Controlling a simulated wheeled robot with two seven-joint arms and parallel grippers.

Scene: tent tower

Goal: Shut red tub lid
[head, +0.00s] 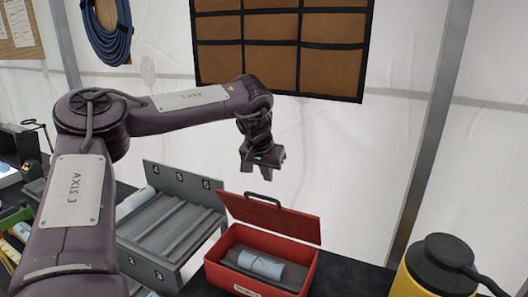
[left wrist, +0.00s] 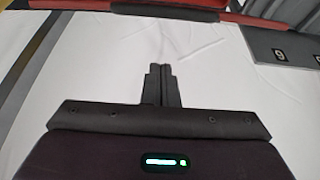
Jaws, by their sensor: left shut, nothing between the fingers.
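The red tub (head: 312,268) stands on the dark table at the lower middle of the head view. Its red lid (head: 285,222) is open and stands tilted up at the back edge, with a dark handle (head: 262,198) on it. A pale blue rolled item (head: 261,265) lies inside the tub. My left gripper (head: 262,176) hangs above and behind the raised lid, apart from it. It is shut and empty; its closed fingers (left wrist: 161,75) also show in the left wrist view. Red parts at the top edge of that view are cut off. My right gripper is out of view.
A grey metal rack (head: 170,225) with numbered slots stands close left of the tub. A yellow canister (head: 425,280) with a black top stands at the right. A brown pocket panel (head: 280,40) hangs above on the white tent wall.

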